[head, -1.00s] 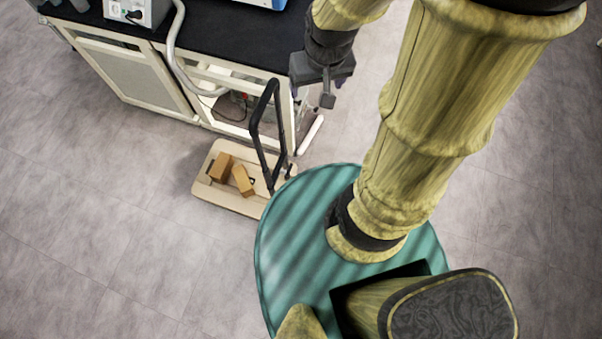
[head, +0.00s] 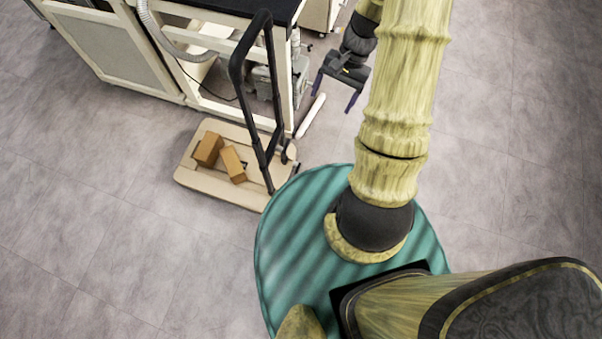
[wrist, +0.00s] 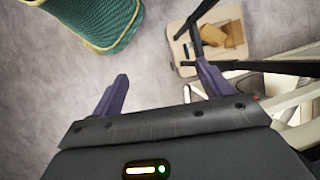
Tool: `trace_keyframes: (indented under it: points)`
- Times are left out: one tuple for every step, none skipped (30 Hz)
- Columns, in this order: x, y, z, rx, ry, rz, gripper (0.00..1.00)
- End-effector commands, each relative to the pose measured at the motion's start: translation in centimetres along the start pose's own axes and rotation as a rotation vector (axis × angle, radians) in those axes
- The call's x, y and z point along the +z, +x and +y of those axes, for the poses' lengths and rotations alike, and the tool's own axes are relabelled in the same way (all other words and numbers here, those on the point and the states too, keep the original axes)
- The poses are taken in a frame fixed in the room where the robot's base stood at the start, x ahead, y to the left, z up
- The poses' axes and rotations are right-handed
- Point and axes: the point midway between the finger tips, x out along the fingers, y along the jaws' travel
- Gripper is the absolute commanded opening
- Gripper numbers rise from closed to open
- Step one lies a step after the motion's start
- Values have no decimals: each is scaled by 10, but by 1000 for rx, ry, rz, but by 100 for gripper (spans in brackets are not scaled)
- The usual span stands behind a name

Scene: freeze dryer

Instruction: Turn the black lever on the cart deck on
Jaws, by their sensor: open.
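The cart deck (head: 196,180) is a low beige platform on the floor, left of my round teal base. A tall black handle frame (head: 236,85) rises from its right end. A separate small black lever cannot be made out clearly on the deck. My gripper (head: 335,93) is open and empty, to the right of the handle and apart from it, with its fingers pointing downward. In the wrist view my gripper (wrist: 162,72) shows two spread purple fingers. The cart deck (wrist: 181,52) is partly visible there, beyond the right finger.
Two brown boxes (head: 232,165) lie on the deck. A black-topped bench (head: 180,80) with an open lower shelf stands behind the cart. A pale hose (head: 152,30) hangs at its front. The floor is clear left of the cart and right of my arm.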

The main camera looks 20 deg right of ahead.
Motion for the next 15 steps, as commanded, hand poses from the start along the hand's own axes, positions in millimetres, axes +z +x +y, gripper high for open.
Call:
trace_keyframes:
  points:
    - [-18,31,8,-20,36,-31,78]
    - [-24,42,11,-34,58,-48,78]
    - [-33,55,15,-51,83,-71,78]
    - [-40,65,18,-65,104,-87,78]
    - [-46,76,20,-79,123,-105,78]
    - [-54,90,24,-98,150,-128,78]
    - [-61,100,27,-113,169,-144,78]
    - [-67,110,30,-128,188,-161,78]
    - [-76,125,34,-149,214,-183,78]
    - [-82,135,37,-165,233,-200,78]
    - [-88,146,40,-181,252,-217,78]
    - [-96,160,43,-203,277,-238,78]
    - [-102,170,47,-220,296,-256,78]
    - [-108,181,49,-237,314,-271,78]
    - [-116,195,53,-261,340,-293,78]
